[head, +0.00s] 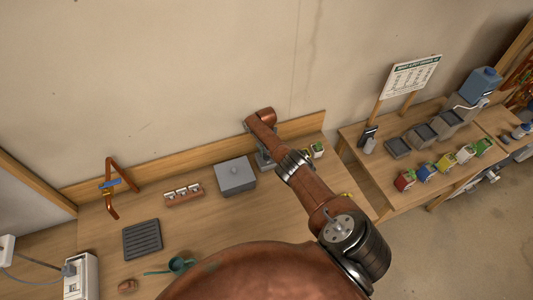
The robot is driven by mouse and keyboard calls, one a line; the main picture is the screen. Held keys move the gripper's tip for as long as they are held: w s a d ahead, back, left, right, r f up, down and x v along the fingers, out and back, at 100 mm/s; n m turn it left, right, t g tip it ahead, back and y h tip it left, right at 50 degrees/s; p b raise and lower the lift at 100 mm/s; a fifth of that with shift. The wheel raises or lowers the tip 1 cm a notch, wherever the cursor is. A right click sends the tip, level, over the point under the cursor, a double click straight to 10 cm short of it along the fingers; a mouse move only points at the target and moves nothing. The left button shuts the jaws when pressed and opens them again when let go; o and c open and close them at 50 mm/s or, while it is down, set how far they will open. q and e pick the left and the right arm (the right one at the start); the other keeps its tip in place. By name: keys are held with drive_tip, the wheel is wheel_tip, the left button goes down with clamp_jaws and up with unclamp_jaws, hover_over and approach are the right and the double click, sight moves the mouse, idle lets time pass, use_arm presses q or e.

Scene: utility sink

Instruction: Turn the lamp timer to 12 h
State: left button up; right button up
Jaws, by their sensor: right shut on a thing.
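My right gripper (265,158) points down at the back of the wooden bench, close beside the right edge of a grey lidded box (235,177). My own forearm hides most of it. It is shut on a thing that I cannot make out. A white upright box with a grey plug and cable (80,277) stands at the lower left edge; it may be the lamp timer, but no dial or marking can be read. My left gripper is not in view.
Small pots (318,150) stand behind my arm. A second table (380,173) at right holds trays and colored packets.

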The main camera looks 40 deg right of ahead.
sight(267, 154)
drive_tip(key=o, duration=1.2)
drive_tip(key=shift+c, duration=0.2)
wheel_tip(267, 154, up, 12)
idle(0.6)
